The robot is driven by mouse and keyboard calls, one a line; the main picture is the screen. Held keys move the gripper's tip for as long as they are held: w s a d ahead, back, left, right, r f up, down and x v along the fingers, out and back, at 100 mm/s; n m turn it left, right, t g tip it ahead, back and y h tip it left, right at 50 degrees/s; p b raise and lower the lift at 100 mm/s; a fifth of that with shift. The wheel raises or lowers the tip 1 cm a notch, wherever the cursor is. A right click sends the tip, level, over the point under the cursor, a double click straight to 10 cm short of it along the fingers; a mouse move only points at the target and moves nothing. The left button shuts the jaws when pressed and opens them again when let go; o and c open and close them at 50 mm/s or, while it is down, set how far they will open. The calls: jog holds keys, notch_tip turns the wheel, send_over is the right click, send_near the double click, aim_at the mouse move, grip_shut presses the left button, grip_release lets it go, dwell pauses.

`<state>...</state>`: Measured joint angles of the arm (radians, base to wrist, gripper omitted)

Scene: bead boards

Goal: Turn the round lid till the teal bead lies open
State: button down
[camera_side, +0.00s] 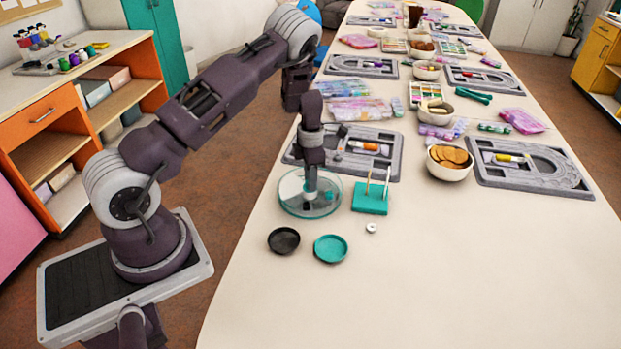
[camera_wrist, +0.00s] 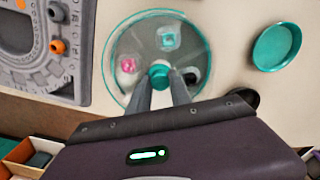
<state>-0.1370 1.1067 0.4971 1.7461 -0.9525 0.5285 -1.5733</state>
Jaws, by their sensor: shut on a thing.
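A round clear case with a teal rim (camera_side: 290,207) stands on the table in the side view; its round lid also shows in the wrist view (camera_wrist: 138,45). The lid has a teal knob (camera_wrist: 158,71) at its middle. A teal bead (camera_wrist: 168,39) is in the upper part of the case, within a pale squarish patch. A pink bead (camera_wrist: 128,65) is at the left and a black one (camera_wrist: 191,76) at the right, partly hidden by a finger. I cannot tell where the lid's opening is. My gripper (camera_wrist: 160,82) points down, shut on the knob.
A black dish (camera_side: 284,240) and a teal dish (camera_side: 330,249) stand in front of the case. A teal stand with upright pegs (camera_side: 370,204) is close at its right, with a small white ring (camera_side: 371,227) nearby. A grey board (camera_side: 384,165) lies behind. The front right table is clear.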

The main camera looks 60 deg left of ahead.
jog(key=n, duration=1)
jog(key=shift+n, duration=0.5)
dwell(0.3)
jog(key=c, duration=1.2)
grip_release()
jog(key=shift+a, duration=0.1)
jog(key=shift+o, duration=0.2)
jog(key=shift+r, duration=0.1)
